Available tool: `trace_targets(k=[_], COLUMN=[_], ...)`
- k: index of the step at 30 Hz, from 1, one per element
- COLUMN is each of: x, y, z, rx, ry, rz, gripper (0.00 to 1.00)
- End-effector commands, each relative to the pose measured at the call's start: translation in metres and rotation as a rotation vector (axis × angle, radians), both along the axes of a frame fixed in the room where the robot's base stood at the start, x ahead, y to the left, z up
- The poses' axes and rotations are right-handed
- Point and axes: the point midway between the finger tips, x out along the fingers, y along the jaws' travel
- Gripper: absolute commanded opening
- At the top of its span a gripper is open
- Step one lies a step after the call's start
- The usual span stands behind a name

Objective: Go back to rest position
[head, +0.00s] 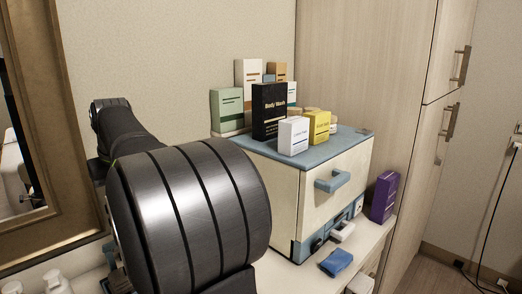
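The wax warmer appears to be the cream box with a blue top (235,147), standing on the counter right of the middle. Its front panel (316,199) looks closed and carries a blue handle. Below the panel is a blue strip with small controls, and a small white piece (342,232) juts out there; I cannot tell what it is. My arm's large dark links fill the left and lower middle and hide the warmer's left side. My gripper is not in view.
Several cartons, including a black one (269,113) and a yellow one (318,127), stand on the warmer. A purple box (383,197) stands right of it. A blue folded item (336,262) lies on the counter (285,276). A tall cabinet (400,130) borders the right. White bottles (56,282) are lower left.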

Motion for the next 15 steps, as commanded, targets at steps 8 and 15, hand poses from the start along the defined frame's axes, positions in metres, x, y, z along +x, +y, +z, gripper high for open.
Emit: trace_targets(k=[8, 15], x=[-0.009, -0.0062], y=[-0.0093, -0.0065], z=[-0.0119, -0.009], rx=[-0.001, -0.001], ry=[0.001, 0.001], rz=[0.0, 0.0], gripper=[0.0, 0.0])
